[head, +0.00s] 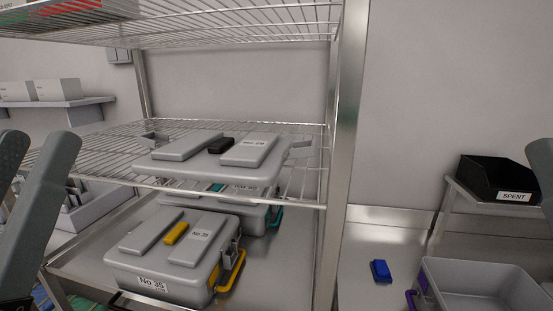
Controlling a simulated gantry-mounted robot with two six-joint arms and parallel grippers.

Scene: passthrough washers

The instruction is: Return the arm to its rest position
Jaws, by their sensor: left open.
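My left gripper (41,142) is at the left edge of the head view, its two grey fingers pointing up and apart, with nothing between them. It appears in front of the wire rack and touches nothing that I can see. At the right edge, part of one grey finger of my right gripper (541,168) shows. The rest of it is out of frame, so its jaw opening is hidden.
A grey lid (205,165) lies on the middle wire shelf (300,185). Below stand a grey case with a yellow latch (160,279) and another with teal parts (253,219). A blue block (380,270), a grey bin (480,268) and a black SPENT bin (490,178) are at right.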

